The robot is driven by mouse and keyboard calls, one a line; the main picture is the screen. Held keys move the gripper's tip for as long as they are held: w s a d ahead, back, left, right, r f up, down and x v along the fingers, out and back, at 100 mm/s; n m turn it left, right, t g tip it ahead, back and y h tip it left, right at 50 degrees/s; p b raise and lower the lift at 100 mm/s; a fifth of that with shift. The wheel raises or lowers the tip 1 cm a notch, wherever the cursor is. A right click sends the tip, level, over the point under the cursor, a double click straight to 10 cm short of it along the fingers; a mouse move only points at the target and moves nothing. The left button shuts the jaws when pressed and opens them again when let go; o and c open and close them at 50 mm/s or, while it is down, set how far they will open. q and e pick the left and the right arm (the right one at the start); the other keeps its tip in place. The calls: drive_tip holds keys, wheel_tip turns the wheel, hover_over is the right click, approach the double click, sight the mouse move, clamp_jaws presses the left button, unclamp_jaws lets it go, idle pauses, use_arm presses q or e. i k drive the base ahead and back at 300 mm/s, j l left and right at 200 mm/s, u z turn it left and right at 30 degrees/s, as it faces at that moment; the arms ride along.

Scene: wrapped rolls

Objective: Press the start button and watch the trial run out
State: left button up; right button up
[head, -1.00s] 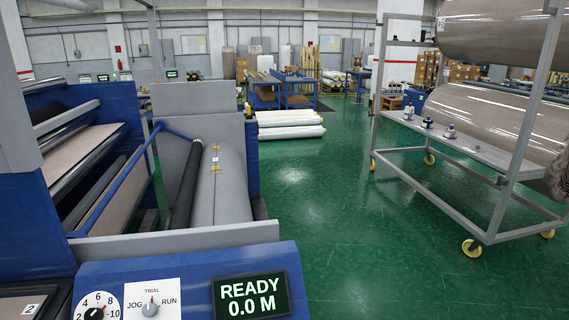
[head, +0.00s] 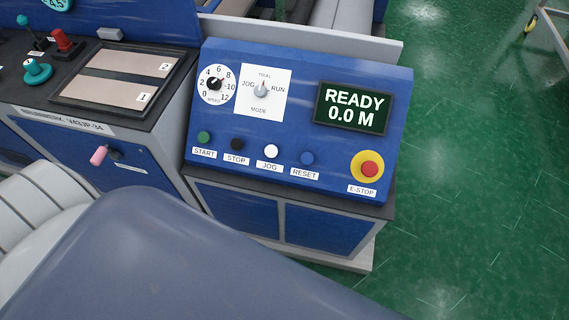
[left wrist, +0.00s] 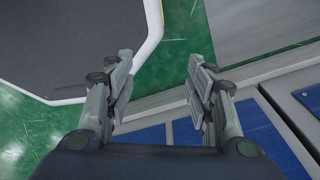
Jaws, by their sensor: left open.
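The green start button (head: 204,137) is at the left end of the button row on the sloping blue control panel (head: 330,68). The display (head: 352,108) reads READY 0.0 M. The mode knob (head: 261,90) on its white plate points up, towards TRIAL. The speed dial (head: 214,84) is left of it. My left gripper (left wrist: 162,88) shows only in the left wrist view, open and empty, above the floor and the foot of a blue-panelled cabinet (left wrist: 265,127). No button shows in that view. My right gripper is not in view.
Black stop (head: 237,144), white jog (head: 270,151) and blue reset (head: 307,158) buttons follow in the row. A red emergency stop (head: 369,169) sits at the right. A tray with sample panels (head: 115,80) lies left. Green floor (head: 480,180) is open at right.

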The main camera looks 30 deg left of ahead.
sight(204, 137)
drive_tip(key=u, duration=1.55)
